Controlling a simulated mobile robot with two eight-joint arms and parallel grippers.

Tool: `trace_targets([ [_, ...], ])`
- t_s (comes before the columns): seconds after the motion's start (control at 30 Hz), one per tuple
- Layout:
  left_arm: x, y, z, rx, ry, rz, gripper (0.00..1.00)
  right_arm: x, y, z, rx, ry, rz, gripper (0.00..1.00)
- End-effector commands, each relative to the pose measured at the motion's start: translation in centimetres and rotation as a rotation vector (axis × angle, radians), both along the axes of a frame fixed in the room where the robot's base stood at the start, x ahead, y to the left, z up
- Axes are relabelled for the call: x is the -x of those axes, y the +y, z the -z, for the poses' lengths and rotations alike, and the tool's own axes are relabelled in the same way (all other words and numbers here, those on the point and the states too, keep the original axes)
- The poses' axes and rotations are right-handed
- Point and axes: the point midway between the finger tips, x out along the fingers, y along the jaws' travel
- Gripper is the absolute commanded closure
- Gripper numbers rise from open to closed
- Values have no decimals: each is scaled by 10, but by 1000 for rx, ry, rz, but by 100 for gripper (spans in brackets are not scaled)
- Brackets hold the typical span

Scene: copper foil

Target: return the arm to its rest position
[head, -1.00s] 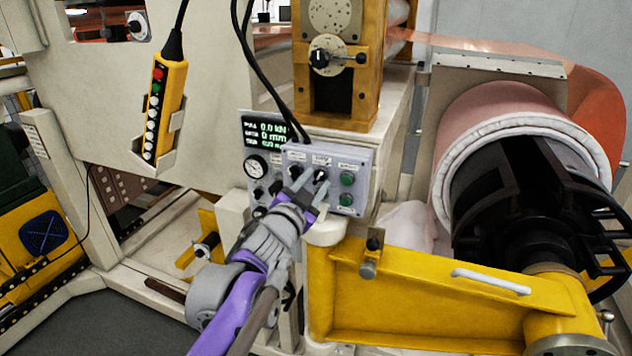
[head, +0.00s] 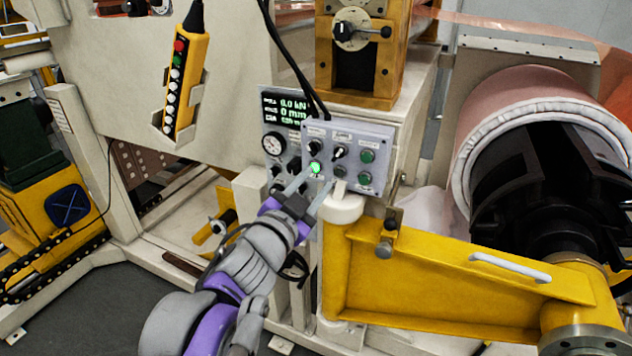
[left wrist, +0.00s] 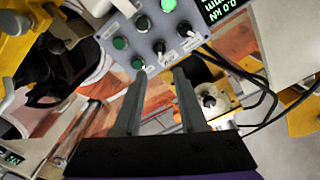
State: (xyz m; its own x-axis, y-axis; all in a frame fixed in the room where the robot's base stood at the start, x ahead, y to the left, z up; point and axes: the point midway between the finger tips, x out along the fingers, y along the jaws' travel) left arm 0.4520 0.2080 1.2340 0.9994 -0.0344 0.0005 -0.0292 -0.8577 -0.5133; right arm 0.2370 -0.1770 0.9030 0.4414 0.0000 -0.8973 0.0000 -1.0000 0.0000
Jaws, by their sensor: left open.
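My left arm reaches in from the bottom left in the head view. Its gripper (head: 317,185) is open, with two grey fingers apart and nothing between them. The fingertips are close to the lower left of the grey control panel (head: 352,168); I cannot tell whether they touch it. A button (head: 315,168) there glows green just above one fingertip. In the left wrist view the open fingers (left wrist: 160,82) point toward the panel (left wrist: 120,28), its buttons and its knobs. My right gripper is not in view.
A yellow arm bracket (head: 440,275) stands right of my gripper, beside a large copper-foil roll (head: 510,100). A yellow pendant (head: 186,82) hangs at upper left. Black cables (head: 285,60) run down to the panel. Dark floor (head: 110,310) lies open at lower left.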

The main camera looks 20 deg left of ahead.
Motion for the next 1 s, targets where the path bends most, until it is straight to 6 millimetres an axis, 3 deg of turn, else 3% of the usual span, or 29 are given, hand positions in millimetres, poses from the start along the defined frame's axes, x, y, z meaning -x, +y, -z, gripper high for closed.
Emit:
trace_targets([
  [0.23,1,2,4,8,10,-14,59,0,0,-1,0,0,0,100],
  [0.33,8,12,24,47,62,-77,59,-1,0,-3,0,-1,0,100],
  [0.47,34,29,87,156,239,-222,59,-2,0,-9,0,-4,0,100],
  [0.53,59,32,134,228,382,-293,59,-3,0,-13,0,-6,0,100],
  [0.7,128,12,233,364,729,-363,59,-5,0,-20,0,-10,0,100],
  [0.83,174,-12,279,427,934,-352,59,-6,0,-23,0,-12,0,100],
  [1.0,205,-30,304,462,1068,-329,59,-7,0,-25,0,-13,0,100],
])
